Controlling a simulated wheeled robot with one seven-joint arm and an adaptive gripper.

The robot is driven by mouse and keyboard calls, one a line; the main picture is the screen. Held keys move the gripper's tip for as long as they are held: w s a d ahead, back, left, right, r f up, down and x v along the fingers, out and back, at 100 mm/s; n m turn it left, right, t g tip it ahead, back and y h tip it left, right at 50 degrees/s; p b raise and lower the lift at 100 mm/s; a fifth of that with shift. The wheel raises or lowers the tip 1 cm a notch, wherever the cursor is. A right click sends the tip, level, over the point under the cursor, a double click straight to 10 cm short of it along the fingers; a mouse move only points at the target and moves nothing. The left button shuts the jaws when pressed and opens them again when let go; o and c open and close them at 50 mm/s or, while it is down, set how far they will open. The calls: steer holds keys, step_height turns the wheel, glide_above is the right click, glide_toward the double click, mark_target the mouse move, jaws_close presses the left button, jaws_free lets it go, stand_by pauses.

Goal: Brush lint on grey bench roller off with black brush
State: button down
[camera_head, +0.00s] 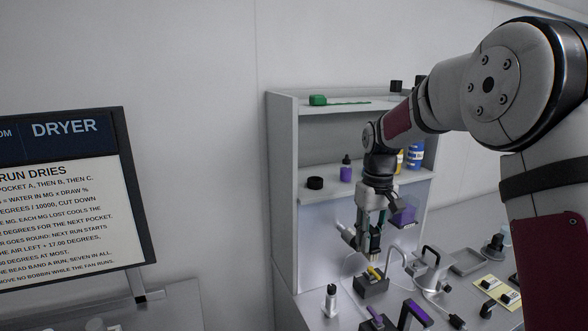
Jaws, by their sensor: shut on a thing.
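My gripper (372,246) points down in front of the shelf unit, above the bench. It is shut on a small dark thing (376,241), which may be the black brush; the fingers hide much of it. Below it is a dark block (370,285) with a yellow piece (376,273) on top; I cannot tell whether they touch. I cannot make out with certainty which item is the grey bench roller, and no lint is visible at this size.
A shelf unit (283,190) holds a green long-handled tool (318,100), a purple bottle (346,168) and a black ring (315,183). The bench has a grey tray (468,262), purple-handled tools (417,312) and a small upright stand (331,300). A DRYER sign (70,200) stands left.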

step_height(320, 180, down, 10)
steer(key=m, duration=0.3)
steer(key=shift+d+m, duration=0.4)
steer(key=shift+d, duration=0.05)
